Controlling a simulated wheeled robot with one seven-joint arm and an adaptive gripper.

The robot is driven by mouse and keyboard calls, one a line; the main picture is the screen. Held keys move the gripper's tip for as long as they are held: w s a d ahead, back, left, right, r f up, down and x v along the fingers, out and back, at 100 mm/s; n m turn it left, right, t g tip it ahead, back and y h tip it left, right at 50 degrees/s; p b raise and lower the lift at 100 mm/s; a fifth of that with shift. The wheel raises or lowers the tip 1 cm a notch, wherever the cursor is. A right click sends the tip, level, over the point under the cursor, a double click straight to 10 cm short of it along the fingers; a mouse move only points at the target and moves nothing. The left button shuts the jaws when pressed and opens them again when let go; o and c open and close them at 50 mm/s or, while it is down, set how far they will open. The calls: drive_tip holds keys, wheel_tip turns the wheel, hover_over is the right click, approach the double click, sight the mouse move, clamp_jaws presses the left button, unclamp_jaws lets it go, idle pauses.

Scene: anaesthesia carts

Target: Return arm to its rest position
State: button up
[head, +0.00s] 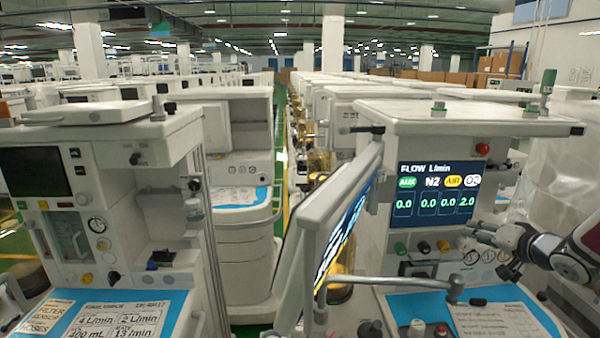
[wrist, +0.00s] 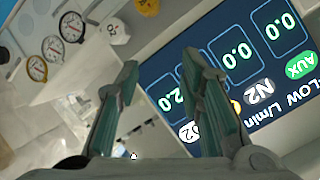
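My gripper (head: 480,232) is at the right of the head view, in front of the right cart's panel, just right of the flow screen (head: 437,192). The screen reads 0.0, 0.0, 0.0 and 2.0. In the wrist view my gripper (wrist: 160,75) has its two fingers apart with nothing between them. The flow screen (wrist: 230,60) shows tilted behind the right finger. A white knob (wrist: 116,31) and round gauges (wrist: 71,27) show beyond the left finger. My arm comes in from the right edge of the head view.
A tilted monitor (head: 335,225) on the right cart stands left of the flow screen. A grey bar (head: 400,282) crosses low in front of that cart. Another cart (head: 100,200) stands at the left. Plastic-wrapped equipment (head: 560,150) is behind my arm. A green-floored aisle (head: 280,140) runs between the rows.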

drive_tip(key=s+a+r+n+g+h, duration=0.1)
drive_tip(key=s+a+r+g+h, duration=0.15)
drive_tip(key=s+a+r, duration=0.4)
drive_tip(key=s+a+r+n+g+h, duration=0.1)
drive_tip(key=s+a+r+h, duration=0.25)
drive_tip(key=r, duration=0.55)
drive_tip(key=s+a+f+n+g+y, duration=0.1)
drive_tip(key=s+a+n+g+y, duration=0.1)
drive_tip(key=s+a, duration=0.7)
drive_tip(key=s+a+f+n+g+y, duration=0.1)
drive_tip(key=s+a, duration=0.7)
drive_tip(key=s, duration=0.8)
drive_tip(key=shift+a+n+g+y, duration=0.4)
drive_tip(key=shift+n+g+y, duration=0.3)
drive_tip(key=shift+n, duration=0.1)
drive_tip(key=shift+s+d, duration=0.1)
